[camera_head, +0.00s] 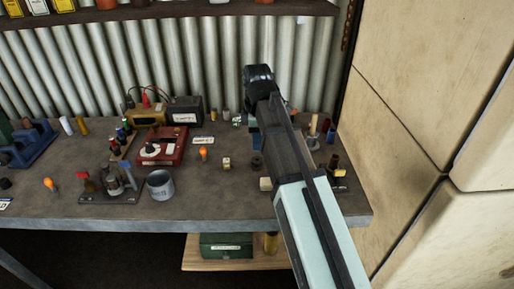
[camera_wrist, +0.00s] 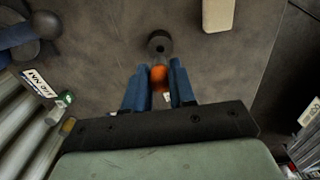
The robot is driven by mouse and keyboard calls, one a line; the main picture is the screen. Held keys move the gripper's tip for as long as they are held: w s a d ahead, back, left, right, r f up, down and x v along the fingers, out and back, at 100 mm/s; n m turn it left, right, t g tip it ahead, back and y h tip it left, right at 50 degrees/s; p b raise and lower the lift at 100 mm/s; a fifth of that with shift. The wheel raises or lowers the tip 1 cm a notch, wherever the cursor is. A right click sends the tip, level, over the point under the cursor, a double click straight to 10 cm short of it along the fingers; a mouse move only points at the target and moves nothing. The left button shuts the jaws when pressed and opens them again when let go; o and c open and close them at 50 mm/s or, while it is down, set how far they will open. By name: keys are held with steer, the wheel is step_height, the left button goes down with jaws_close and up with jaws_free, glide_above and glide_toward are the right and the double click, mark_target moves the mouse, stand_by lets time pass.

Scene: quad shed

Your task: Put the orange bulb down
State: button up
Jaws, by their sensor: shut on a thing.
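My gripper (camera_wrist: 159,88) has blue fingers closed on an orange bulb (camera_wrist: 159,78) in the wrist view. The bulb's orange part shows between the fingertips, with a paler part nearer the palm. A dark round piece with a hole (camera_wrist: 159,43) lies on the bench just beyond the fingertips; it also shows in the head view (camera_head: 257,162). I cannot tell whether the bulb touches it or the bench. In the head view my arm hides the held bulb. Two other orange bulbs stand on the bench, one near the middle (camera_head: 203,153) and one at the left (camera_head: 48,183).
A cream block (camera_head: 266,184) lies close to my gripper, also in the wrist view (camera_wrist: 218,14). A red box (camera_head: 163,147), a grey cup (camera_head: 160,184) and a black box (camera_head: 186,110) stand left. Several small upright pieces crowd the right end. The bench front centre (camera_head: 220,200) is bare.

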steer(key=shift+f, duration=1.7)
steer(key=shift+f, duration=0.2)
steer(key=o, duration=0.8)
steer(key=shift+r, duration=0.2)
steer(key=shift+r, duration=3.75)
